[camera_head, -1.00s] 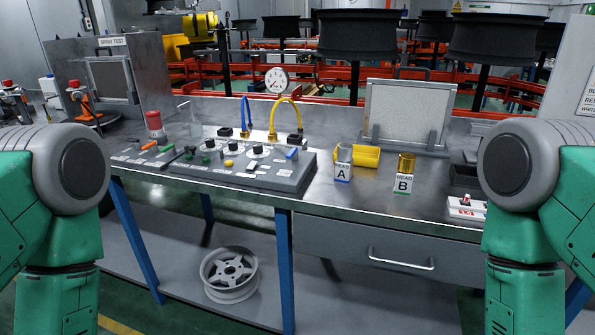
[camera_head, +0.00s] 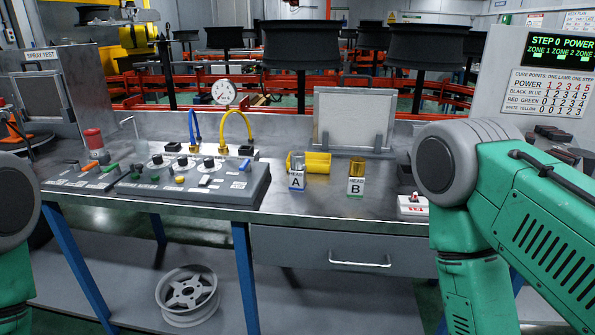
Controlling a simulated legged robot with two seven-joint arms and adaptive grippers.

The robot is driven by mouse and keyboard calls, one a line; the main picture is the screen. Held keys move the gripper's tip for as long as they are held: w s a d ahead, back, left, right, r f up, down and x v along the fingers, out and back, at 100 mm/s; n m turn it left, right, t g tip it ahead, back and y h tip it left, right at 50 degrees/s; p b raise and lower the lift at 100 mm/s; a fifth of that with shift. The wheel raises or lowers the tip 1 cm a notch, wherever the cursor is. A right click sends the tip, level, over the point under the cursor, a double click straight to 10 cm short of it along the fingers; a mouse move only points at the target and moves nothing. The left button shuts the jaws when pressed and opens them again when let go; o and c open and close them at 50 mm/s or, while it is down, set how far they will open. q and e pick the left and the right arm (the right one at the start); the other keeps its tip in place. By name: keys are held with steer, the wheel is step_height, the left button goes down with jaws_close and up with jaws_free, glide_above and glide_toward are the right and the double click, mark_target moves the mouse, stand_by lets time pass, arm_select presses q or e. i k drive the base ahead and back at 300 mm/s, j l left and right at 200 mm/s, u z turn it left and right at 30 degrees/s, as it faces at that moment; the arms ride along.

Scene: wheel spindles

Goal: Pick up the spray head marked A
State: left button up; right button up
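A yellow bin (camera_head: 318,162) sits just behind head A. My green and grey arms show at the left and right edges, but neither gripper is in the picture.
A grey control panel (camera_head: 190,190) with knobs and levers lies left of the heads. A framed filter panel (camera_head: 352,120) stands behind. A small switch box (camera_head: 412,205) is at the right. The bench in front of the heads is clear.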

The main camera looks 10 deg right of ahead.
mark_target(298, 182)
steer(key=i+j+z, duration=0.15)
steer(key=i, duration=0.35)
steer(key=i+j+z, duration=0.15)
steer(key=i, duration=0.35)
